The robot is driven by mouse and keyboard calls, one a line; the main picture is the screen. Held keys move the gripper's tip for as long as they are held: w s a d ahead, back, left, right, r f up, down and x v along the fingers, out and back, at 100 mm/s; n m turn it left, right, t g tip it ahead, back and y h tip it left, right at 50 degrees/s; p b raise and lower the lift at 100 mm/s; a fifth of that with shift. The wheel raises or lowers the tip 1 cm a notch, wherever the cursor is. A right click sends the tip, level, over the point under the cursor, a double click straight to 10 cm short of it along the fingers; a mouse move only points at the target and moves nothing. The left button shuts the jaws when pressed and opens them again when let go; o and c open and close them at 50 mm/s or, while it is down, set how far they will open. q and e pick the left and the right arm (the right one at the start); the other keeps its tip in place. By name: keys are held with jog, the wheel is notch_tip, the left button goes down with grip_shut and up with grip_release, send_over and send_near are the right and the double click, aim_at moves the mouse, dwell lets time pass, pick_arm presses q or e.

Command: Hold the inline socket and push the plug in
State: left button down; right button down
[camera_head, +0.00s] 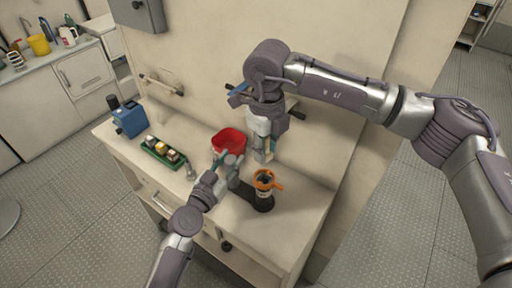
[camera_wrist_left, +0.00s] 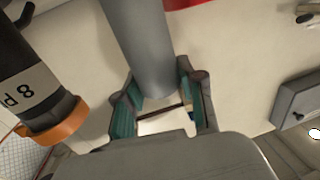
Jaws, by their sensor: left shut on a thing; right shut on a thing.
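My left gripper (camera_head: 229,166) is shut on a plain grey cylinder, seemingly the inline socket (camera_wrist_left: 142,45), above the bench's front part. In the left wrist view the cylinder stands between the teal pads of my left gripper (camera_wrist_left: 160,112). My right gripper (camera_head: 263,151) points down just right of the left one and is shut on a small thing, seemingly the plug. Fingers mostly hide that thing, so its shape is unclear. I cannot tell whether plug and socket touch.
A green tray (camera_head: 163,153) and blue device (camera_head: 130,119) are left.

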jog(key=shift+f+n, duration=0.45)
jog(key=shift+n, duration=0.55)
jog(key=shift+f, duration=0.15)
send_over(264, 183)
jog(key=shift+f, duration=2.1)
jog(key=shift+f, duration=0.2)
jog(key=shift+f, duration=0.25)
jog(key=shift+f, duration=0.75)
jog(key=shift+r, duration=0.15)
jog(key=shift+r, duration=0.6)
jog(key=shift+f, duration=0.6)
dwell(1.2)
